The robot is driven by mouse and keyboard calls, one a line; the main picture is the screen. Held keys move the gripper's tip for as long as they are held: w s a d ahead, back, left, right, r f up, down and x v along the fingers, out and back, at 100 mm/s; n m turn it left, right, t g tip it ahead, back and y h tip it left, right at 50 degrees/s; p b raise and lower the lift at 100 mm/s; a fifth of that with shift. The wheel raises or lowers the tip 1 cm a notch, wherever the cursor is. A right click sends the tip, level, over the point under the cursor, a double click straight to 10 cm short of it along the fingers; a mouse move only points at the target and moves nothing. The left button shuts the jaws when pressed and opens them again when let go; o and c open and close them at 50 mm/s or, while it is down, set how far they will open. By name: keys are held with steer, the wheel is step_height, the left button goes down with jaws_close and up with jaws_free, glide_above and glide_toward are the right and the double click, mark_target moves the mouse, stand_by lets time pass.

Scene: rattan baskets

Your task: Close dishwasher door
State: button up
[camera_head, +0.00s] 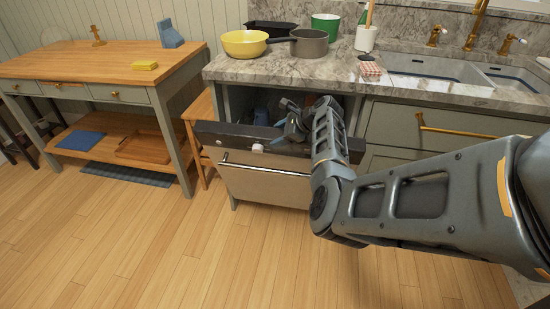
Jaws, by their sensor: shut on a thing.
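The dishwasher door (262,182) is under the left part of the stone counter. It stands partly open, its top edge tilted out from the counter front, with a dark gap behind it. A metal bar handle (290,172) runs across its front, with a small white piece (257,148) near the top edge. My gripper (290,130) is at the door's top edge, towards its right side. The fingers are small and partly hidden by my arm, so the exact contact is hard to see. The jaws appear shut at the door's edge.
A sink (435,67) is at right. A drawer with a brass handle (470,131) is beside the door. A wooden table (100,62) stands left. The floor in front is clear.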

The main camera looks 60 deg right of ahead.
steer(key=w+d+r+b, duration=0.2)
steer(key=w+d, duration=0.1)
steer(key=d, duration=0.4)
steer(key=shift+d+r, duration=0.3)
steer(key=shift+d, duration=0.05)
steer(key=shift+w, duration=0.1)
steer(key=o, duration=1.4)
steer(key=v, duration=0.7)
steer(key=shift+s+r+p, duration=0.2)
steer(key=shift+s+p, duration=0.1)
steer(key=shift+a, duration=0.1)
